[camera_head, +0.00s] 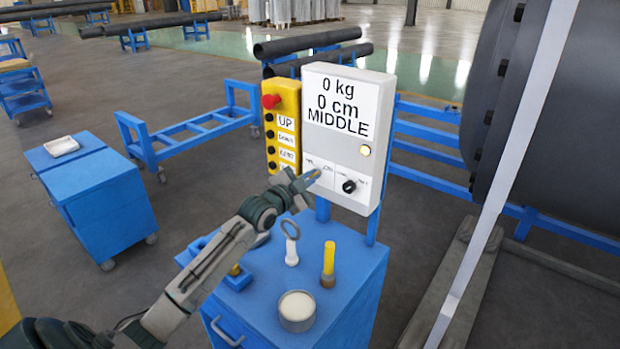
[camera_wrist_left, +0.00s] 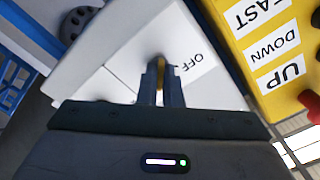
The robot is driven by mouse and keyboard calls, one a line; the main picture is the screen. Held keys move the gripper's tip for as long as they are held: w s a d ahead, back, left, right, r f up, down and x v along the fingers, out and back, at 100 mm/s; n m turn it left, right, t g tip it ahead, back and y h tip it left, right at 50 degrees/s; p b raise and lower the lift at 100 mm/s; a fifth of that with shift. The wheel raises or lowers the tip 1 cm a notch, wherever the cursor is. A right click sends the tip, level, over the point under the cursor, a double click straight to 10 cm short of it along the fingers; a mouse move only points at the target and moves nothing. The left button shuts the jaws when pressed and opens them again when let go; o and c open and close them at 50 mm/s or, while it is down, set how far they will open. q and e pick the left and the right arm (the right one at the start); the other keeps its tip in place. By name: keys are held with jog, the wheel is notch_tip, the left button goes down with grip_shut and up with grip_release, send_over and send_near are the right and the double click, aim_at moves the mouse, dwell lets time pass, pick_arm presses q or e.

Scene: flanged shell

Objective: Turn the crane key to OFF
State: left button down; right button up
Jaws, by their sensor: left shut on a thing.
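The crane control box (camera_head: 347,135) is a white-grey panel showing "0 kg 0 cm MIDDLE". A black knob (camera_head: 349,186) sits to the right on the same panel. My right gripper is not in view.
A yellow button pendant (camera_head: 282,128) with a red stop button stands just left of the box. Below, a blue cabinet (camera_head: 345,262) carries a ring-topped bolt (camera_head: 291,246), a yellow-handled tool (camera_head: 328,262) and a round tin (camera_head: 297,311). A large dark flanged shell (camera_head: 500,110) stands at right.

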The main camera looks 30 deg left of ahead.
pick_arm(q)
jog(key=shift+n+p, duration=0.35)
jog(key=shift+n, duration=0.35)
jog(key=n+p, duration=0.1)
jog(key=n, duration=0.2)
jog(key=n+p, duration=0.6)
jog(key=n, duration=0.5)
jog(key=shift+n, duration=0.3)
jog(key=shift+n+p, duration=0.5)
jog(key=shift+n, duration=0.3)
